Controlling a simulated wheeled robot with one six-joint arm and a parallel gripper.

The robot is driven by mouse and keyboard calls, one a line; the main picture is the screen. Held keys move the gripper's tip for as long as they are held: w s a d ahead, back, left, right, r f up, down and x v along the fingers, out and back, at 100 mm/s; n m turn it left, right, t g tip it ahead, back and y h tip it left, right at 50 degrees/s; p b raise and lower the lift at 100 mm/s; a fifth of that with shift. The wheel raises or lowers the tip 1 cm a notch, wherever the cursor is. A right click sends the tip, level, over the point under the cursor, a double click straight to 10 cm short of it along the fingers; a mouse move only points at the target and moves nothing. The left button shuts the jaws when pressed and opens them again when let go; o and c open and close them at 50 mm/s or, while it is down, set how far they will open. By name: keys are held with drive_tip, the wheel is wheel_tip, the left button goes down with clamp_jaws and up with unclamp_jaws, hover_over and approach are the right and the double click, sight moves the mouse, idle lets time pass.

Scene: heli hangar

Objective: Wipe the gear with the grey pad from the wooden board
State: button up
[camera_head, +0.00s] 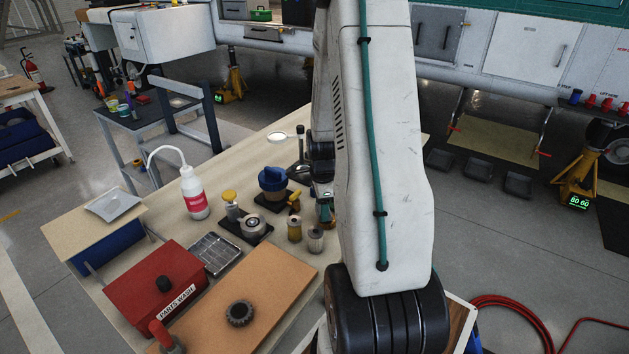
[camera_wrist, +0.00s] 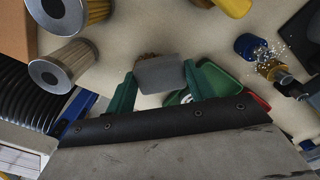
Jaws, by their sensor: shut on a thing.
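The dark toothed gear (camera_head: 240,313) lies flat on the brown board (camera_head: 285,285) at the front of the bench in the head view. My gripper (camera_wrist: 160,82) shows in the wrist view, its green fingers shut on the grey pad (camera_wrist: 160,74). A brown, rough edge shows just behind the pad. The pad is above the pale bench top, beside the metal cans and away from the gear. The gear is not in the wrist view. In the head view my arm hides most of the gripper and the pad.

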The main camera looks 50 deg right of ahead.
drive_tip(key=shift+w, duration=0.45)
drive_tip(key=shift+w+r, duration=0.15)
drive_tip(key=shift+r, duration=3.8)
